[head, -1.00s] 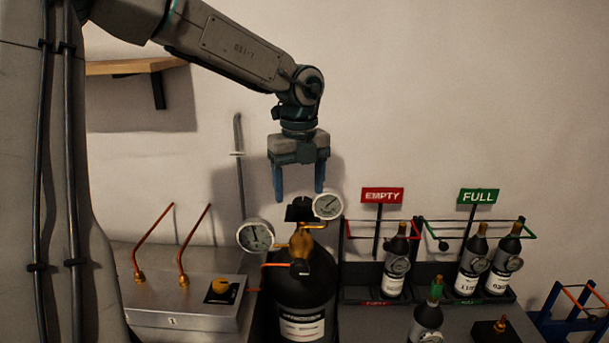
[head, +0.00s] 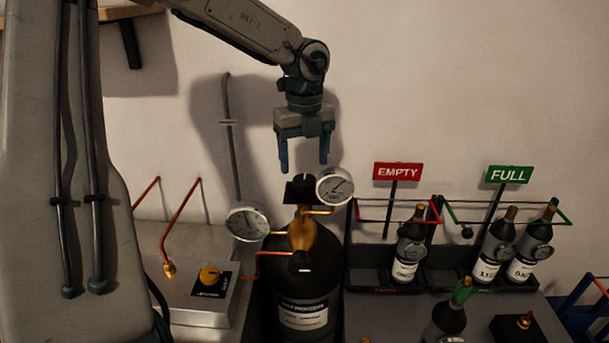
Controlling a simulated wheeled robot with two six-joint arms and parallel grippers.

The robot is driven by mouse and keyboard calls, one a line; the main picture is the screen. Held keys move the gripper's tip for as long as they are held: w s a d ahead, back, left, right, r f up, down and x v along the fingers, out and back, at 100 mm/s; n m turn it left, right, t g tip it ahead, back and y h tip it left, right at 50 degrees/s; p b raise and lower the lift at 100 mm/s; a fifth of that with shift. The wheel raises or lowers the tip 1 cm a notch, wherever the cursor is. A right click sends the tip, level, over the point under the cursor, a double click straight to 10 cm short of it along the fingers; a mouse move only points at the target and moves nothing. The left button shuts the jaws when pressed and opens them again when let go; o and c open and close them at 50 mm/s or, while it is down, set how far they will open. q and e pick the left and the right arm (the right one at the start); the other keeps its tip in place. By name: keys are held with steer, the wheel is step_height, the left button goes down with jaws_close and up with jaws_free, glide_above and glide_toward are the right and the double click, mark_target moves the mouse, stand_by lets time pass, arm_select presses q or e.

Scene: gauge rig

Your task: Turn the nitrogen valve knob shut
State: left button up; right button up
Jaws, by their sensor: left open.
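The black gas cylinder (head: 303,288) stands at the centre with a pale label, too blurred to read surely. On top is a brass regulator (head: 303,232) with two round white gauges, one on the left (head: 247,224) and one on the right (head: 335,187). My right gripper is out of view.
Right are racks with small bottles under a red EMPTY sign (head: 397,171) and a green FULL sign (head: 508,174). Another bottle (head: 446,318) stands in front.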

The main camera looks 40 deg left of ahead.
mark_target(304, 178)
arm_select(q)
steer(key=f, duration=0.4)
steer(key=shift+w+a+p, duration=0.15)
steer(key=shift+a+p, duration=0.05)
steer(key=shift+p, duration=0.15)
steer(key=shift+d+f, duration=0.1)
steer(key=shift+f, duration=0.2)
steer(key=c, duration=1)
